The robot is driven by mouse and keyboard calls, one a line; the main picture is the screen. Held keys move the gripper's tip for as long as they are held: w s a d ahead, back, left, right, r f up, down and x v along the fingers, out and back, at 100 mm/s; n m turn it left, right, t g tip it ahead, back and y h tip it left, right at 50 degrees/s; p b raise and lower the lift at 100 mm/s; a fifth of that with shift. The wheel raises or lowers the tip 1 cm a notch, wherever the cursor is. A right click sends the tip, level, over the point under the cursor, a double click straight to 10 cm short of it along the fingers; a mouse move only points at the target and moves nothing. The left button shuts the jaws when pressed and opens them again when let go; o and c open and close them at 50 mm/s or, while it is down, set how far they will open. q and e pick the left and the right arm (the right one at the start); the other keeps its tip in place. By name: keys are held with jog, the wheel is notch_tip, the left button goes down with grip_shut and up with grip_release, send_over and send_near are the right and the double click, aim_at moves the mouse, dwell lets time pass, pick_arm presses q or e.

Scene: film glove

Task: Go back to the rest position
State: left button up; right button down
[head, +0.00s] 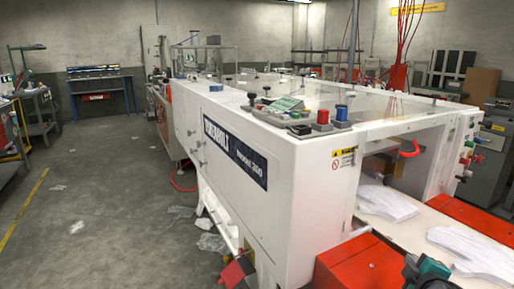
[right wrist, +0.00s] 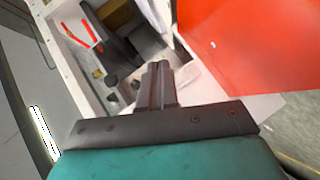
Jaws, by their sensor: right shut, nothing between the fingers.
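My right gripper (head: 428,272) shows at the bottom edge of the head view, to the right of the red box at the machine's front. In the right wrist view its dark fingers (right wrist: 158,84) are together with nothing between them. They point toward an opening in the white machine. My left gripper is in neither view. The long white machine (head: 270,165) fills the middle of the head view. White film gloves (head: 386,203) lie flat on its outfeed, with another glove (head: 470,252) closer to me.
A red box (head: 360,262) stands at the machine's front, close to my right gripper. Another red part (head: 470,226) is on the right. Plastic scraps (head: 211,242) lie on the floor beside the machine. The grey floor (head: 100,190) on the left is mostly clear. A blue workbench (head: 101,88) stands at the back.

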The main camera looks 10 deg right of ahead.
jog(key=s+a+f+m+g+y, duration=0.1)
jog(key=s+a+f+m+g, duration=0.15)
jog(key=s+a, duration=0.35)
jog(key=s+a+f+m+g+y, duration=0.2)
jog(key=s+a+f, duration=0.25)
jog(key=a, duration=0.45)
jog(key=s+a+r+m+g+y, duration=0.2)
jog(key=s+a+g+y, duration=0.25)
jog(key=s+a, duration=0.85)
jog(key=w+a+f+t, duration=0.2)
jog(key=w+f+t, duration=0.5)
jog(key=f, duration=0.2)
jog(key=shift+w+a+y, duration=0.15)
jog(key=shift+a+y, duration=0.15)
jog(key=shift+y, duration=0.15)
jog(key=shift+n, duration=0.25)
